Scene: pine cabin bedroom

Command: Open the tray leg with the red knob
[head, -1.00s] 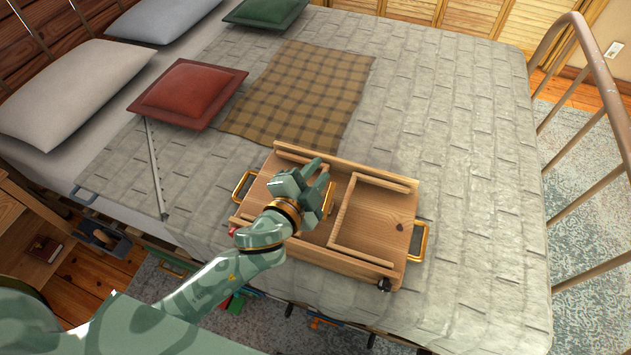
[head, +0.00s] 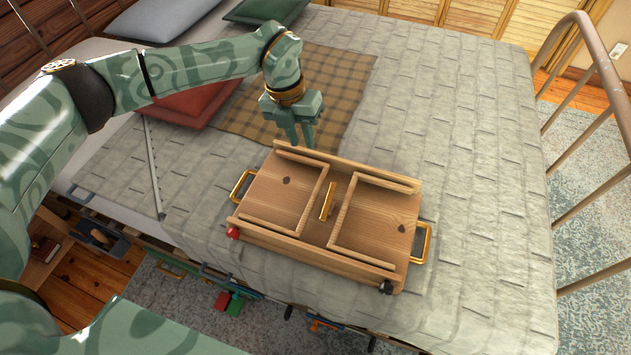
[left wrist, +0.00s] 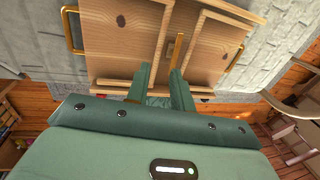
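A wooden bed tray (head: 270,207) lies on the bed with two U-shaped wooden legs folded flat on it. The red knob (head: 233,233) is at its near left corner, beside the left leg (head: 311,203). A gold bar (head: 327,201) sits between the legs. My left gripper (head: 300,143) points down at the tray's far edge, fingers apart with nothing between them. In the left wrist view its fingers (left wrist: 160,70) overlap the tray (left wrist: 120,40); contact cannot be told. My right gripper is out of view.
A black knob (head: 385,286) is at the tray's near right corner. Gold handles flank it, left (head: 241,187) and right (head: 423,243). A plaid cloth (head: 322,85) and a red pillow (head: 190,105) lie behind. The blanket at right (head: 470,150) is clear.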

